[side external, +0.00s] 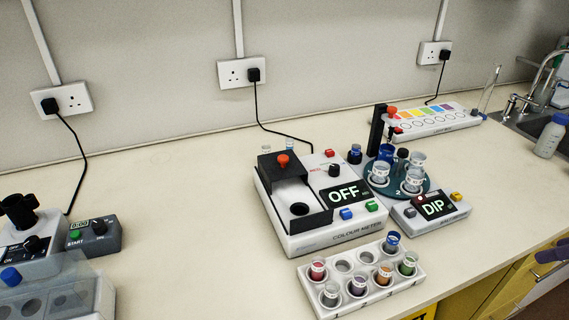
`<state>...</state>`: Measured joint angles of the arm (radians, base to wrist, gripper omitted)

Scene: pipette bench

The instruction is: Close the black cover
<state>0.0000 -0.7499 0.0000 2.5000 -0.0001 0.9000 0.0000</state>
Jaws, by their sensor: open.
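The black cover (268,167) with a red knob (283,160) sits at the back of the black housing on the white colour meter (345,235). In front of the cover, the round well (299,209) is uncovered, and I see no tube standing in it. The meter's screen (343,194) reads OFF. My gripper is not in view.
A white rack (335,301) of coloured tubes stands in front of the meter. A round carousel (409,184) with cups and a DIP display (433,207) stands to its right. The bench left of the meter (180,215) is clear. A cable (262,120) runs behind it.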

